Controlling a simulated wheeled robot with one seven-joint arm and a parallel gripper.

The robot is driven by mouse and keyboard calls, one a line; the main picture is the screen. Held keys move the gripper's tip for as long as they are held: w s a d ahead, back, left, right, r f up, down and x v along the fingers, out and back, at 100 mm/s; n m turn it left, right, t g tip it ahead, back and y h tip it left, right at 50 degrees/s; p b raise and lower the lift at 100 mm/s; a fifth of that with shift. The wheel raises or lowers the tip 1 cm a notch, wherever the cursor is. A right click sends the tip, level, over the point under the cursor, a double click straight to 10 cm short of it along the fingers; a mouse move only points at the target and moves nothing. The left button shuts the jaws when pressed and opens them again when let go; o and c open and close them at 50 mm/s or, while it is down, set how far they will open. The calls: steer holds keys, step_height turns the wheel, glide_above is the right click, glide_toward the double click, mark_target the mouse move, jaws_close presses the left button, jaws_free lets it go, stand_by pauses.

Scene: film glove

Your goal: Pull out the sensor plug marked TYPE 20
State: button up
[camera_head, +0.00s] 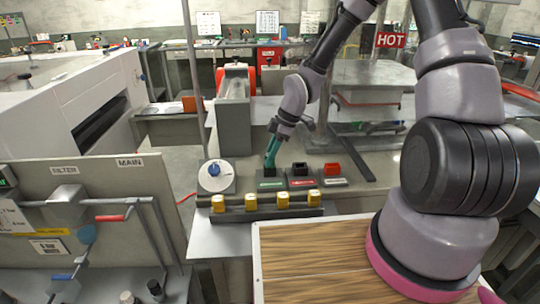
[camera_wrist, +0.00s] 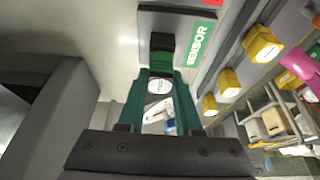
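My gripper (camera_head: 271,152) points down at the sensor block (camera_head: 270,184), a grey block with a green label. In the wrist view the label (camera_wrist: 200,44) reads SENSOR. A black plug (camera_wrist: 162,42) stands at this block. The green fingertips of my gripper (camera_wrist: 161,72) lie close on either side of the plug's near part. I cannot tell whether they press on it or only stand around it. A pale round disc (camera_wrist: 159,86) shows between the fingers, its writing too small to read. I cannot read a TYPE 20 mark.
To the right stand a red-labelled block with a black piece (camera_head: 300,169) and a block with a red piece (camera_head: 332,169). Several yellow pieces (camera_head: 283,199) line the front rail. A dial with a blue knob (camera_head: 214,170) is at left. A wooden top (camera_head: 310,265) lies nearer.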

steer(key=shift+r, duration=0.1)
jaws_close()
steer(key=shift+r, duration=0.45)
steer(key=shift+r, duration=2.1)
steer(key=shift+r, duration=0.1)
steer(key=shift+r, duration=1.45)
